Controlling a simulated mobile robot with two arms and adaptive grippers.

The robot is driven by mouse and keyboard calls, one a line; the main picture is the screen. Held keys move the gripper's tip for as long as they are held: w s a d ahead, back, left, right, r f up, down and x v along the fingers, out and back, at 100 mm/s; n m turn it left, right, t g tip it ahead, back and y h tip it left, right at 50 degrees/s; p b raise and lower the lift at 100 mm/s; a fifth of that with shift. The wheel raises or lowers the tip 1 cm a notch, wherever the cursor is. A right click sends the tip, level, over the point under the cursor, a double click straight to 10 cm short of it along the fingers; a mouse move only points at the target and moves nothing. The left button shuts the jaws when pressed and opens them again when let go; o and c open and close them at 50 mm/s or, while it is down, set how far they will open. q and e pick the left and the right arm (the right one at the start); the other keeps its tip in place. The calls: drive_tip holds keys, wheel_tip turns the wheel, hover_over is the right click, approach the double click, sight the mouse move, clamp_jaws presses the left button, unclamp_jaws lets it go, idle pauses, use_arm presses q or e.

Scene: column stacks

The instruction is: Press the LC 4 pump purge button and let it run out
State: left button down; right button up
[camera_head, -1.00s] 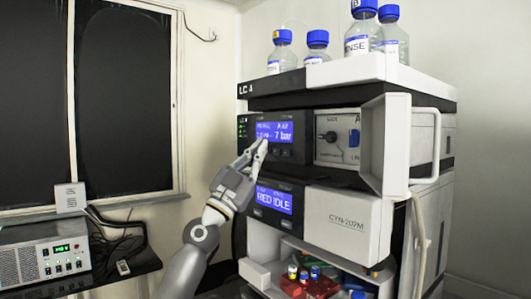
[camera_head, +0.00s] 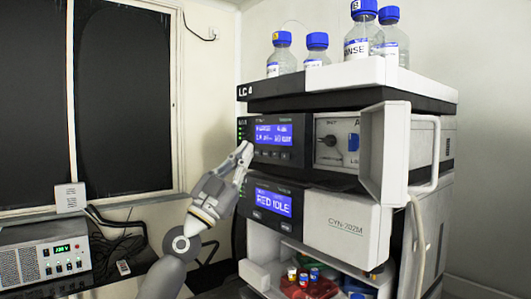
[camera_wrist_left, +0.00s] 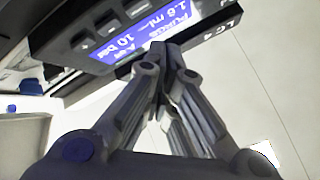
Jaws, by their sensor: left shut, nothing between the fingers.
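The LC 4 stack (camera_head: 262,91) stands at the centre right, with its name on the dark top band. Its upper pump module has a blue display (camera_head: 273,134), which also shows in the left wrist view (camera_wrist_left: 145,38). There it appears to read purge, about 1.8 ml and 10 bar. A row of small dark buttons (camera_head: 272,155) sits under the display; which one is the purge button is unreadable. My left gripper (camera_head: 246,150) is shut and empty, its fingertips at the left edge of the pump panel, beside the buttons. My right gripper is out of view.
A lower module shows a blue idle display (camera_head: 273,201). An open door (camera_head: 385,150) juts out at right. Bottles with blue caps (camera_head: 362,38) stand on top. An open tray of small vials (camera_head: 308,280) is below. A power supply (camera_head: 45,262) stands at left.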

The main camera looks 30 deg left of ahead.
use_arm(q)
drive_tip(key=shift+s+a, duration=0.25)
drive_tip(key=shift+s, duration=0.4)
drive_tip(key=shift+s+a, duration=0.25)
drive_tip(key=shift+s, duration=0.35)
